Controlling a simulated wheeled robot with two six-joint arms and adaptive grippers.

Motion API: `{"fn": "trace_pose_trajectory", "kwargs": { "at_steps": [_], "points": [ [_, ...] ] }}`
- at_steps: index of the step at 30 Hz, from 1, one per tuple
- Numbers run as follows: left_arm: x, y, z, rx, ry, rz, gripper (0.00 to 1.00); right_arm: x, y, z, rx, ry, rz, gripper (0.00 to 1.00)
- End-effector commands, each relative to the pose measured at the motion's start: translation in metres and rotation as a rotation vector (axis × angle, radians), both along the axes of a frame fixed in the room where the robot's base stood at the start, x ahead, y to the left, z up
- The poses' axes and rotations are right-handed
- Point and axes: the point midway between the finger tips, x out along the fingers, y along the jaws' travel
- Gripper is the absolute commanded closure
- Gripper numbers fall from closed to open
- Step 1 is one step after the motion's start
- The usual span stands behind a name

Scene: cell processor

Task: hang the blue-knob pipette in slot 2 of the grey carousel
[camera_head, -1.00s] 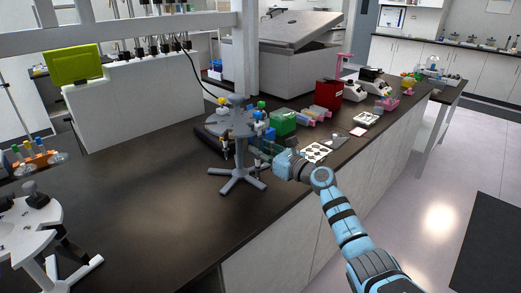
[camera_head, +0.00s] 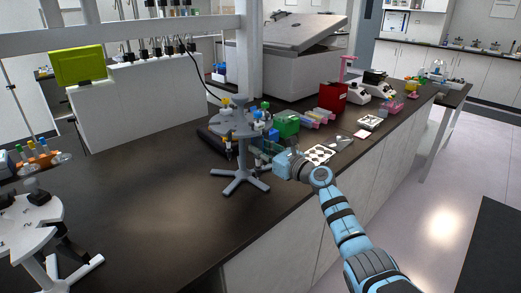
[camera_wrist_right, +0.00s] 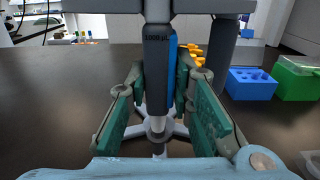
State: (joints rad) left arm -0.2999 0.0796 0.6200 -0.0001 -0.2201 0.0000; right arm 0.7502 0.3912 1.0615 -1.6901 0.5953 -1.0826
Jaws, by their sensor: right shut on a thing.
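The grey carousel (camera_head: 243,183) stands on the dark bench with its star-shaped foot and round top. My right gripper (camera_head: 264,152) is at its right side, just below the top. In the right wrist view, the green-padded fingers (camera_wrist_right: 160,85) are on either side of an upright dark grey pipette (camera_wrist_right: 156,80) with a blue strip, and the gripper is shut on it. The pipette's upper end is out of that view, so its knob does not show. The carousel's post and foot are behind it. Whether the pipette touches a slot cannot be told. My left gripper is not in view.
A blue tube rack (camera_wrist_right: 250,84) and a green box (camera_head: 286,124) stand close behind and right of the carousel. A red box (camera_head: 332,96) is farther back. A white carousel (camera_head: 30,222) stands at the left. The bench between is clear.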

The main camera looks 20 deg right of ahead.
Motion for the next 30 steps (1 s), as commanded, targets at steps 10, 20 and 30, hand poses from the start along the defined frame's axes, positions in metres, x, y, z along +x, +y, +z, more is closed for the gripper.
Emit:
{"fn": "trace_pose_trajectory", "kwargs": {
  "at_steps": [10,20,30],
  "points": [
    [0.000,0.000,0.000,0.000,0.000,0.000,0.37,0.000,0.000,-0.003,-0.001,0.006,0.001,0.88],
    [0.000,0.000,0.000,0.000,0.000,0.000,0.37,0.000,0.000,-0.002,-0.002,0.005,0.001,0.56],
    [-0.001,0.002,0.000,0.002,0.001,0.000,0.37,-0.013,-0.007,-0.003,-0.004,0.004,-0.002,0.56]
  ]
}}
